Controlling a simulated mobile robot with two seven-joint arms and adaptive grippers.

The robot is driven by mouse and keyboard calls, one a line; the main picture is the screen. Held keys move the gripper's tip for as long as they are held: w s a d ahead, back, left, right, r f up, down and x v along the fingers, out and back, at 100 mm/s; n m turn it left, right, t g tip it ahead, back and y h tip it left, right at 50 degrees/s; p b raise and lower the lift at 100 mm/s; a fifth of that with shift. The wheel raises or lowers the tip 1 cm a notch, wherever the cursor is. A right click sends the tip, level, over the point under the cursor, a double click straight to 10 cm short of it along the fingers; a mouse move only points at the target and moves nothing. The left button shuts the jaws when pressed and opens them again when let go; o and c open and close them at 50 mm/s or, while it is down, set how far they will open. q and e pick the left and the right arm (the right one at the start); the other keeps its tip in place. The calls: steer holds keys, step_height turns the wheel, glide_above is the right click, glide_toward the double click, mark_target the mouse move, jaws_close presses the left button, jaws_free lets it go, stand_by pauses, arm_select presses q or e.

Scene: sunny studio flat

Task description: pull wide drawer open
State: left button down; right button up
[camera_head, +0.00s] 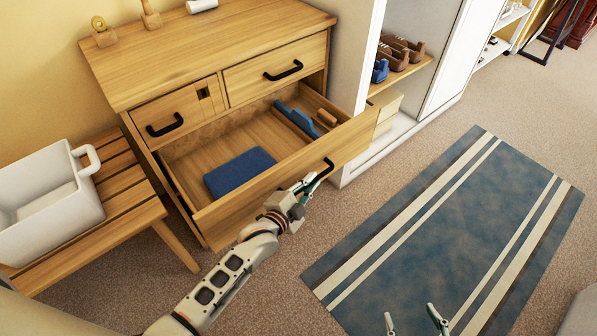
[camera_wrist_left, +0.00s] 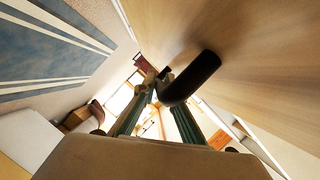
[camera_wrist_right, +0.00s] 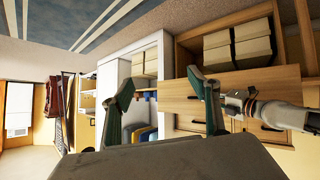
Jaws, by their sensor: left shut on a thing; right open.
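The wide drawer (camera_head: 243,207) is the lower drawer of a wooden chest (camera_head: 200,57). It stands well out from the chest, with its inside showing. My left gripper (camera_head: 308,184) is shut on the black bar handle (camera_head: 327,168) at the drawer's front. The handle also shows close up in the left wrist view (camera_wrist_left: 192,80), between and beyond the fingers, against the pale wooden front. My right gripper (camera_head: 414,322) is open and empty above the rug, away from the drawer; its two spread fingers show in the right wrist view (camera_wrist_right: 165,97).
A blue folded cloth (camera_head: 240,172) and a blue tool-like object (camera_head: 297,119) lie in the drawer. The two small upper drawers are shut. A bench (camera_head: 97,232) with a white tub (camera_head: 45,200) stands left, an open wardrobe (camera_head: 405,35) right. The striped rug (camera_head: 450,215) is clear.

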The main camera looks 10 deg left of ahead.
arm_select(q)
steer(key=s+d, duration=0.1)
steer(key=d, duration=0.1)
steer(key=s+d, duration=0.1)
steer(key=s, duration=0.1)
steer(key=shift+d+p, duration=0.3)
steer(key=shift+d, duration=0.1)
arm_select(e)
steer(key=shift+d+f, duration=0.15)
steer(key=shift+d, duration=0.05)
steer(key=shift+a, duration=0.1)
arm_select(q)
steer(key=c, duration=2.1)
jaws_free()
arm_select(e)
steer(key=shift+r, duration=0.2)
arm_select(q)
steer(key=v, duration=1.2)
